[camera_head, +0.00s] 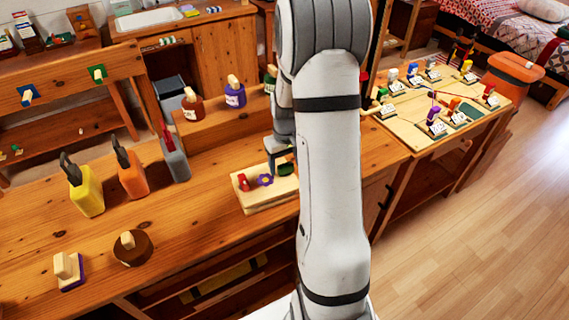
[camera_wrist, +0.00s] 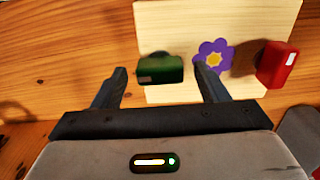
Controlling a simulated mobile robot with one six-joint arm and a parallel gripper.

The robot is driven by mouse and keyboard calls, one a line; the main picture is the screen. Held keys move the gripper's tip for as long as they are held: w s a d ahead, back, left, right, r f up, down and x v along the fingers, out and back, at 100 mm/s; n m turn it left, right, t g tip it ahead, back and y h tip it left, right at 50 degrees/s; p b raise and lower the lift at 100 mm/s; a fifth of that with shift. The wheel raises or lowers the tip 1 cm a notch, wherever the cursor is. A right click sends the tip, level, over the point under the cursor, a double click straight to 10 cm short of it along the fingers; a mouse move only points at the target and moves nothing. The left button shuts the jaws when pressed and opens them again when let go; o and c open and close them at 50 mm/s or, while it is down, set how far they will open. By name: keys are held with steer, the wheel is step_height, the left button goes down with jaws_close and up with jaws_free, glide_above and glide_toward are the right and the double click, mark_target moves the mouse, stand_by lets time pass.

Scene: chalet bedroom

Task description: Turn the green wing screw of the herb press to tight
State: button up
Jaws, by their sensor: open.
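The herb press is a pale wooden board (camera_head: 262,203) on the workbench, with a purple flower (camera_head: 265,180) on its top; the board (camera_wrist: 180,20) and flower (camera_wrist: 226,58) also show in the wrist view. The green wing screw (camera_head: 286,169) is at the right of the flower, partly behind my arm; in the wrist view the green wing (camera_wrist: 160,70) lies crosswise. A red wing screw (camera_wrist: 273,64) is on the flower's other side. My gripper (camera_wrist: 160,78) is open, its fingers on either side of the green wing, with gaps showing. Whether the fingertips reach its height is unclear.
Yellow (camera_head: 86,190), orange (camera_head: 130,172) and grey (camera_head: 175,158) bottles stand left of the press. Jars (camera_head: 193,104) stand on a raised shelf behind. A board with several small coloured parts (camera_head: 440,100) is at the right.

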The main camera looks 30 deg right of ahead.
steer(key=shift+f, duration=0.4)
steer(key=shift+c, duration=0.6)
